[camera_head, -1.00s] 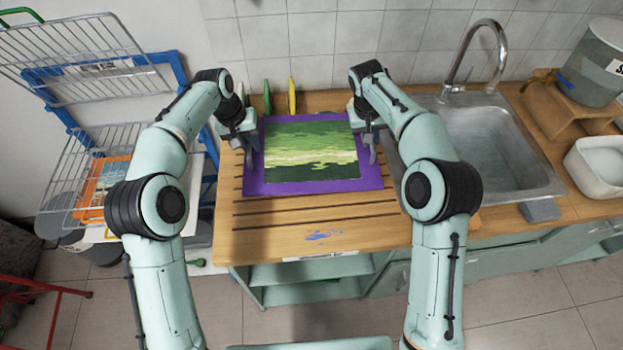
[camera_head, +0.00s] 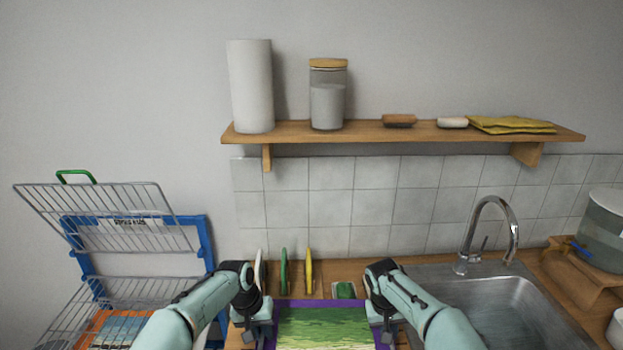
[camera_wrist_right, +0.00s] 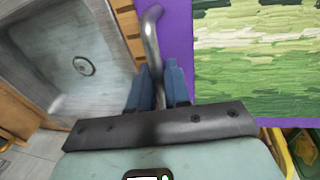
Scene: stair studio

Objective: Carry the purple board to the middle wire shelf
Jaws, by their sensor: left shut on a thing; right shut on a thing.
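The purple board (camera_head: 322,303) carries a green painted picture and lies between my two grippers; only its far part shows in the head view. My left gripper (camera_head: 254,330) is shut at its left edge. My right gripper (camera_head: 384,330) is shut at its right edge. In the right wrist view, the right gripper (camera_wrist_right: 158,88) has a grey curved bar (camera_wrist_right: 151,40) between its fingers, beside the purple board (camera_wrist_right: 178,50). The wire rack at the left has a tilted upper wire shelf (camera_head: 105,203) and a lower wire shelf (camera_head: 72,318).
A sink (camera_head: 500,300) with a tall tap (camera_head: 514,230) is right of the board. Green (camera_head: 283,270) and yellow (camera_head: 309,270) upright boards and a green sponge (camera_head: 344,290) stand behind it. A wall shelf (camera_head: 400,131) hangs above. An orange-framed picture (camera_head: 115,328) is on the lower wire shelf.

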